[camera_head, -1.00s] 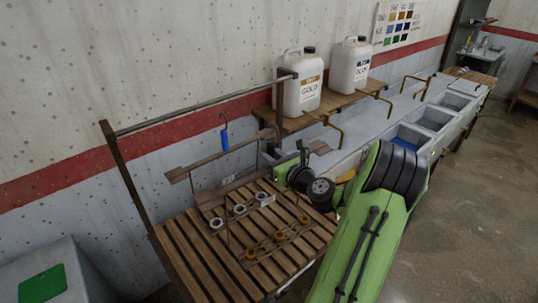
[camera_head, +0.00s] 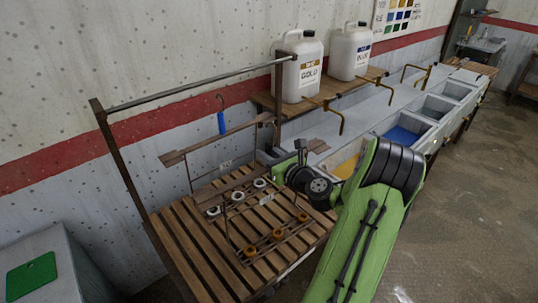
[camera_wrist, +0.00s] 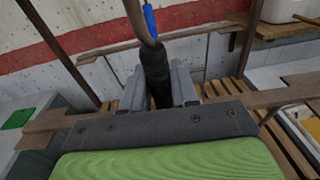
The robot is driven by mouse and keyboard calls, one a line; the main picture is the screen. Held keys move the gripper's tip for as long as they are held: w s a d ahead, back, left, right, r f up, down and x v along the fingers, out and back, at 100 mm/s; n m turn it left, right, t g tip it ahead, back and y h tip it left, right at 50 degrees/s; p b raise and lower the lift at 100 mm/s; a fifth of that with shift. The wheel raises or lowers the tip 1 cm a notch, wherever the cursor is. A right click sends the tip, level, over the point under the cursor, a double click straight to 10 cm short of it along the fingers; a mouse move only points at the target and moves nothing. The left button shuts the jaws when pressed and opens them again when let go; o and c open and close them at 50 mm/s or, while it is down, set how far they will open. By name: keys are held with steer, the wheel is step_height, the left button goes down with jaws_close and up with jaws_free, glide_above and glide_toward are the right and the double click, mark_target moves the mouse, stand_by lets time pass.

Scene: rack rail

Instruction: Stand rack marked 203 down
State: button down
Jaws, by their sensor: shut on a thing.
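My gripper (camera_wrist: 158,84) is shut on the dark upright grip of a rack in the wrist view. That rack's brown crossbar (camera_wrist: 285,96) runs behind the jaws, and a curved brown hook (camera_wrist: 134,14) rises above them. In the head view its lower rail (camera_head: 265,243) carries orange-brown rings over the slatted wooden stand (camera_head: 190,255); I cannot tell if it touches. A second rack (camera_head: 215,141) with a blue-gripped hook (camera_head: 221,123) and white rings (camera_head: 237,196) is behind it. A small pale tag (camera_head: 267,200) shows, but no number is readable.
A metal rail frame (camera_head: 200,84) stands along the stand's wall side. Two white jugs (camera_head: 300,72) sit on a shelf behind. A trough with coloured baths (camera_head: 403,136) runs off right. A grey bin with a green patch (camera_head: 31,277) is at lower left.

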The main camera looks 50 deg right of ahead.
steer(key=shift+f, duration=0.2)
jaws_free()
stand_by(0.6)
steer(key=shift+s+f, duration=0.1)
stand_by(0.6)
steer(key=f+b+v, duration=0.1)
steer(key=b+v, duration=0.1)
steer(key=v, duration=0.9)
steer(key=shift+s+a, duration=0.15)
steer(key=shift+s, duration=0.25)
stand_by(0.8)
steer(key=shift+r, duration=0.1)
